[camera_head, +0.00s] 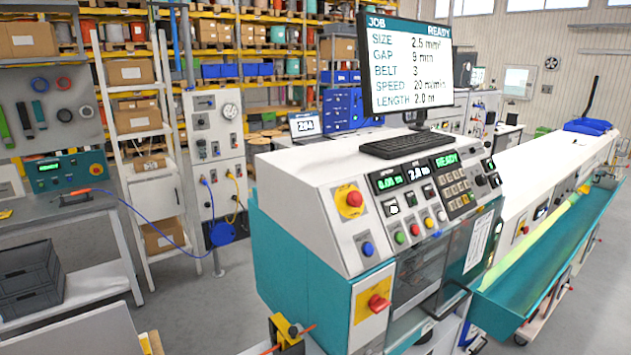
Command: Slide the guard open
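The guard (418,277) looks like a clear, framed panel on the front of the white and teal machine, below the control panel. A dark bar that may be its handle (447,299) crosses its lower right part. Dim machine parts show behind the pane. A darker panel (466,247) with a white sheet on it stands to the right. I cannot tell from here whether the guard is fully shut. My gripper is not in view.
A red rotary switch (378,302) on a yellow plate sits left of the guard. A red emergency button (352,198) is above. A teal trough (545,262) extends at the right. A yellow and black fitting (285,330) with an orange cable juts out at the lower left.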

